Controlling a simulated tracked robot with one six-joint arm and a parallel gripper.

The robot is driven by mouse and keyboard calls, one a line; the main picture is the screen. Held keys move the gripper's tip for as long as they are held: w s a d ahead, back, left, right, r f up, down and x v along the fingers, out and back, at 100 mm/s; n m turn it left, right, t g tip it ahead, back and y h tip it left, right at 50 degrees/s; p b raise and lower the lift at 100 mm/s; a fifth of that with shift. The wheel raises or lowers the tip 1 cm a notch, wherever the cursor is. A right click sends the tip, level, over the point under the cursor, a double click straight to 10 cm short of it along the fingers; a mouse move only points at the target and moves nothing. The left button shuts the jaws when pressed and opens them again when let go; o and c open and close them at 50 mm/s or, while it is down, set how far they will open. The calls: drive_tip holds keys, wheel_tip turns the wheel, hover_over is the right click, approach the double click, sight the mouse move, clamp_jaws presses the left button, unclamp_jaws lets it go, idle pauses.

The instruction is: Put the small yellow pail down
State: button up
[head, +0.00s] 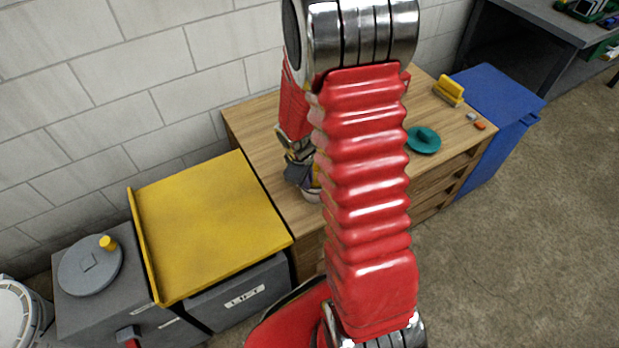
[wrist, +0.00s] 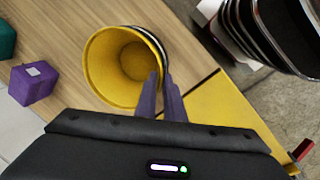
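The small yellow pail (wrist: 113,62) shows in the wrist view with its open mouth toward the camera and its inside empty. Dark and white bands show on its outer wall. My gripper (wrist: 160,82) has one finger inside the pail and one outside, shut on its wall. In the head view my gripper (head: 298,174) is over the wooden drawer unit, near its left front edge. There the pail is mostly hidden behind my arm; a pale part of it (head: 312,196) shows low beside the arm. I cannot tell whether its base touches the wood.
A purple block (wrist: 33,83) and a teal object (wrist: 5,40) are left of the pail in the wrist view. The wooden top (head: 262,125) also holds a teal hat-shaped object (head: 424,141) and a yellow brush-like object (head: 449,90). A bare yellow-topped bench (head: 205,225) adjoins it.

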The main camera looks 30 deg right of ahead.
drive_tip(key=shift+o, duration=1.3)
drive_tip(key=shift+r, duration=0.15)
drive_tip(key=v, duration=1.2)
drive_tip(key=shift+r, duration=0.15)
